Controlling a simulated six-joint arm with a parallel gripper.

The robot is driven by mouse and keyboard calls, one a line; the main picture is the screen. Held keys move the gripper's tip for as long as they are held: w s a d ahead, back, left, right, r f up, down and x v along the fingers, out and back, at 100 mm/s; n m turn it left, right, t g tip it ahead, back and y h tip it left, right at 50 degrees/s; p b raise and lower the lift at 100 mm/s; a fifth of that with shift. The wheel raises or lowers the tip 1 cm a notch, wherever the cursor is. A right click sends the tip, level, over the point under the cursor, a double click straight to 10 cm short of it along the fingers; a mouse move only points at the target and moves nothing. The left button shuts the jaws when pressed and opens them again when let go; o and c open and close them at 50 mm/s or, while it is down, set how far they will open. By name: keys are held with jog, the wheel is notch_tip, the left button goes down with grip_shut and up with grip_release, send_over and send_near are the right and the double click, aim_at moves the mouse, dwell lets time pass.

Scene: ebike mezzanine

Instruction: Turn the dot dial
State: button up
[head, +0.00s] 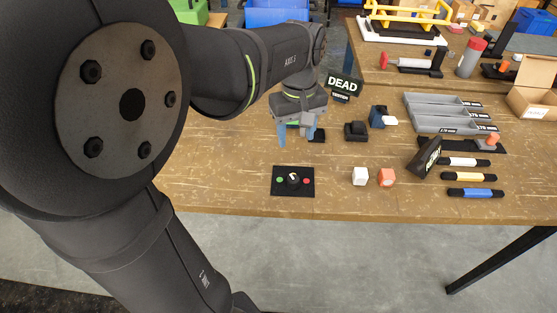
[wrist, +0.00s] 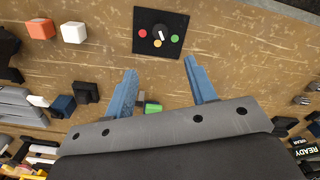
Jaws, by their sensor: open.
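The dot dial is a black square plate (head: 280,190) lying on the wooden table near its front edge, with a round black knob (head: 293,180) in its middle. A green dot is on the left and a red dot on the right. In the wrist view the plate (wrist: 143,14) is at top centre, and a yellow dot also shows beside the knob (wrist: 158,33). The knob's white pointer leans roughly between yellow and green. My gripper (head: 296,138) is open and empty above the table, behind the dial and apart from it. Its blue fingers (wrist: 160,66) point towards the dial.
A white cube (head: 360,176) and an orange block (head: 387,177) stand right of the dial. Black blocks (head: 356,130) sit behind them. A DEAD sign (head: 344,84), grey trays (head: 440,112) and coloured bars (head: 470,177) lie farther off.

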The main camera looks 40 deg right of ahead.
aim_at(293, 179)
notch_tip(293, 179, down, 16)
dwell(0.4)
jog(key=c, duration=1)
jog(key=shift+o, duration=0.2)
